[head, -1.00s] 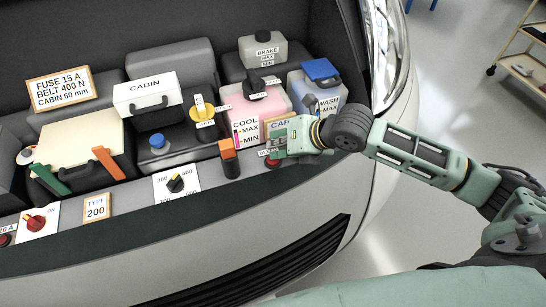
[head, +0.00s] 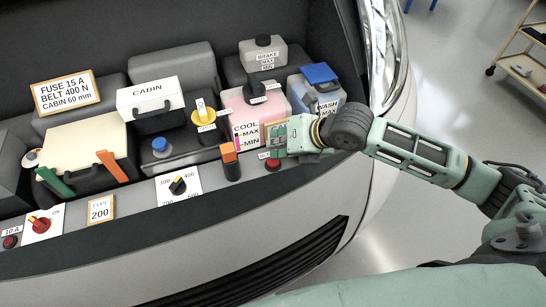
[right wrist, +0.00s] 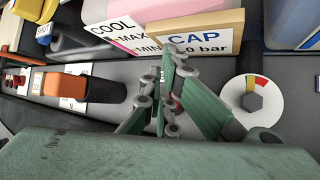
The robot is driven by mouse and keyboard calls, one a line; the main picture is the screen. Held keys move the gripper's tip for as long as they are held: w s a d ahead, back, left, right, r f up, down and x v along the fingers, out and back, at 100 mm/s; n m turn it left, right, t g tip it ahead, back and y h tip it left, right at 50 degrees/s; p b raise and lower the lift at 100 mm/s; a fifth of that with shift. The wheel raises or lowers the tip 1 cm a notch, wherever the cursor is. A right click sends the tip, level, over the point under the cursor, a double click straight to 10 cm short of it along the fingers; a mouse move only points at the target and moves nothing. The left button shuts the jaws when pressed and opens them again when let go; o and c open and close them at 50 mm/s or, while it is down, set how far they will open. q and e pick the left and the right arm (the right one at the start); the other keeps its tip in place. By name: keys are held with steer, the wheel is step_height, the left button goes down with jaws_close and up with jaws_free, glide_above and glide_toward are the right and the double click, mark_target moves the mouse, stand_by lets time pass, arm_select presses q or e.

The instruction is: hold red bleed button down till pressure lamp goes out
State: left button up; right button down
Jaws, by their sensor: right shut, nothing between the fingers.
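The red bleed button (head: 273,165) sits on the front ledge beside a small, partly covered label (head: 266,155). My right gripper (head: 277,151) is shut and empty, just above and behind the button in the picture. In the right wrist view its green fingers (right wrist: 169,72) come together in front of the CAP sign (right wrist: 195,42), and a bit of red (right wrist: 176,98) shows between the finger links. I cannot tell whether the fingers touch the button. A round dial (right wrist: 252,100) with yellow and red sectors and a dark hexagonal centre lies to the right. I cannot make out a lit pressure lamp. My left gripper is not in view.
An orange-topped switch (head: 230,161) stands left of the gripper. The pink COOL tank (head: 262,112) and WASH tank (head: 318,92) stand behind it. A yellow-handled dipstick (head: 203,118) and selector dial (head: 178,186) are farther left. The ledge edge drops to the bumper in front.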

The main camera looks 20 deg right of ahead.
steer(key=shift+r, duration=0.1)
step_height(320, 180, up, 5)
steer(key=p, duration=0.5)
stand_by(0.5)
